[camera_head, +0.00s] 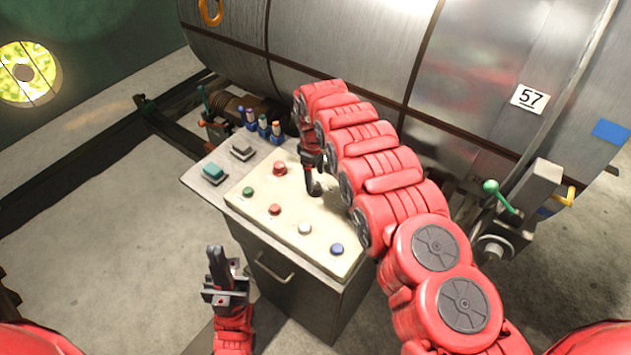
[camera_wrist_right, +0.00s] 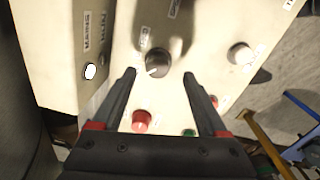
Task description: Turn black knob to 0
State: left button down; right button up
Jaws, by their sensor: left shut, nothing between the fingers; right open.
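The black knob (camera_head: 315,189) is on the cream top of the control panel (camera_head: 262,210). In the right wrist view the knob (camera_wrist_right: 158,60) is round and dark, with a pale pointer mark toward its lower left. Small labels beside it are too small to read surely. My right gripper (camera_wrist_right: 159,76) is open, its fingertips at either side of the knob's lower edge; contact cannot be told. In the head view my right gripper (camera_head: 310,183) points down and partly hides the knob. My left gripper (camera_head: 218,262) is shut and empty, in front of the panel's left side.
Red, green, white and blue buttons surround the knob, including a red button (camera_head: 280,168) close to my right gripper. A large metal tank (camera_head: 350,50) stands behind. Open floor lies left.

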aim_at(315, 185)
jog(key=f, duration=0.3)
jog(key=shift+w+f+b, duration=0.25)
jog(key=shift+w+b, duration=0.05)
jog(key=shift+s+f, duration=0.1)
jog(key=shift+f, duration=0.2)
jog(key=shift+f, duration=0.1)
grip_shut()
